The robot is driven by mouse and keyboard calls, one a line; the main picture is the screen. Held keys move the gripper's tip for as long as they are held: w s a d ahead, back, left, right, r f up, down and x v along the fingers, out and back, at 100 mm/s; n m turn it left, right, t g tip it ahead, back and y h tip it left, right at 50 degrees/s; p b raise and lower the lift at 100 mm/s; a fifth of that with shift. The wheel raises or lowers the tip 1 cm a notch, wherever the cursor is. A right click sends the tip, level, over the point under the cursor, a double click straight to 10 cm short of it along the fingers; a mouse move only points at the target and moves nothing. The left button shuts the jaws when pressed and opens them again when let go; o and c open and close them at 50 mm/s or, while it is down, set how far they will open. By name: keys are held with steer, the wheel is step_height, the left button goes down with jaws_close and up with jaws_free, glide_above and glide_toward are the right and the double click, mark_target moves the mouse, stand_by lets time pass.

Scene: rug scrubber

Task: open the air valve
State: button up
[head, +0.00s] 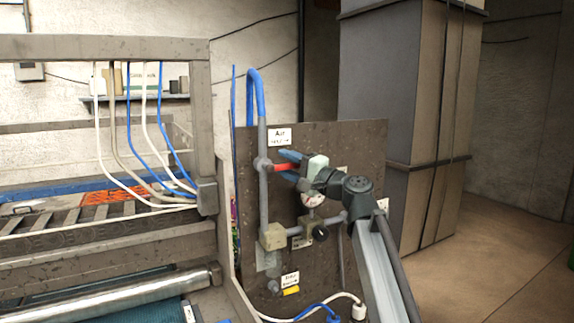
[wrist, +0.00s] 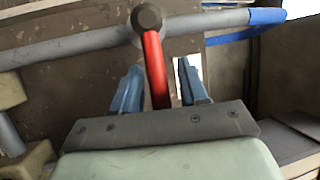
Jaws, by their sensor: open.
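The air valve has a red lever handle (head: 285,167) on a grey vertical pipe (head: 263,205), just below a white "Air" label (head: 280,137). In the head view the handle points sideways to the right, across the pipe. In the wrist view the red handle (wrist: 155,70) runs from the round valve hub (wrist: 146,19) down between my blue fingers. My gripper (head: 290,165) is open with one finger on each side of the handle. A gap shows between the handle and each finger in the wrist view (wrist: 158,85). The handle's near end is hidden behind my gripper's body.
A brown panel (head: 360,140) carries the pipes, a beige block (head: 272,237), and a lower label with a yellow handle (head: 291,290). A blue hose (head: 255,85) loops above the pipe. A machine frame (head: 207,130) stands left; the floor (head: 490,260) at right is clear.

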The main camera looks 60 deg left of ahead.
steer(key=shift+a, duration=0.15)
jaws_close()
stand_by(0.4)
